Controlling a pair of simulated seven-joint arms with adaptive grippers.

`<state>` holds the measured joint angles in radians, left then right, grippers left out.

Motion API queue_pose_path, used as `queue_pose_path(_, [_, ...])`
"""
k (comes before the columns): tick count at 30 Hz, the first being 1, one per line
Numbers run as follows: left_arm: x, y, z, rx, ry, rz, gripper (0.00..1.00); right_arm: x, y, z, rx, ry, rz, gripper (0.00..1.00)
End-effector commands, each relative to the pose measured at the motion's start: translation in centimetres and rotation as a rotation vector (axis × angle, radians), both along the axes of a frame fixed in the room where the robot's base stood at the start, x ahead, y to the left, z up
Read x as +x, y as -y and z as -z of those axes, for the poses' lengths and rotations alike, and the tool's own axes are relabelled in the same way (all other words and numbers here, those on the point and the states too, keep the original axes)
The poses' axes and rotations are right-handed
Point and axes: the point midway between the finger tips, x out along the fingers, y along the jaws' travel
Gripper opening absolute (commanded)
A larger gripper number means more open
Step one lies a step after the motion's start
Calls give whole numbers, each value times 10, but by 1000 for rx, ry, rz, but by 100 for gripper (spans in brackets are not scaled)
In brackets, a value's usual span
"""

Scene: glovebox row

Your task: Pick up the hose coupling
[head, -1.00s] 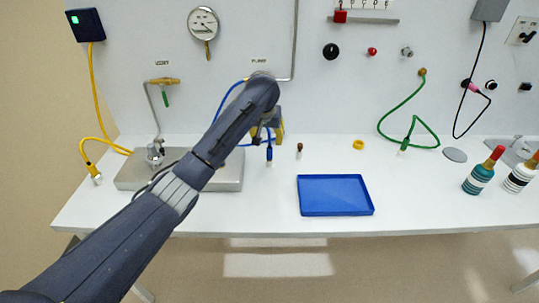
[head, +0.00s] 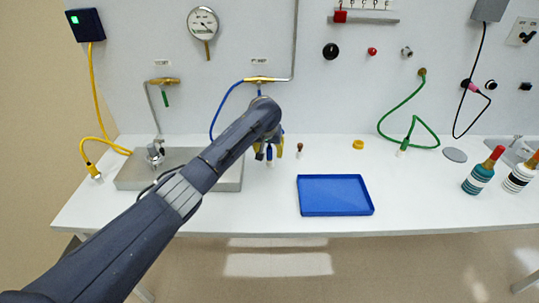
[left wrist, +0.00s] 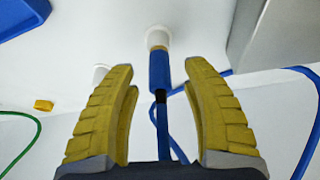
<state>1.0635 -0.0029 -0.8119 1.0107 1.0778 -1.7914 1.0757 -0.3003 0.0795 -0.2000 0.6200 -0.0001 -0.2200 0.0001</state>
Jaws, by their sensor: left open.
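The blue hose coupling (head: 269,154) stands upright on the white bench, below the blue hose's brass fitting on the wall. In the left wrist view the coupling (left wrist: 159,70) is a blue sleeve with a pale brass end in a white round base, the blue hose running from it towards me. My left gripper (head: 269,150) is above and around it. In the left wrist view its yellow fingers (left wrist: 163,105) are wide open, one on each side of the coupling, with gaps on both sides. My right gripper is not in view.
A blue tray (head: 335,210) lies to the right at the front. A metal plate (head: 227,178) is at left under my arm. A small brown-topped piece (head: 299,148) stands close right of the coupling. A yellow ring (head: 358,144) and a green hose (head: 395,110) are further right.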

Motion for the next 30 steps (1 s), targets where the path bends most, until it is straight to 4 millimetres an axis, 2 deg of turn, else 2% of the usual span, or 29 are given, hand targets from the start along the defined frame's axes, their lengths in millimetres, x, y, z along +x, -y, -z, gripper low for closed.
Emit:
queue_pose_path(10, [2, 0, 3, 0, 1, 1, 50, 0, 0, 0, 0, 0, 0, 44])
queue_pose_path(23, [1, 0, 3, 0, 1, 0, 0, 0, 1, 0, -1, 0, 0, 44])
queue_pose_path(30, [2, 0, 3, 0, 1, 0, 0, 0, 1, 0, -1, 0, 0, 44])
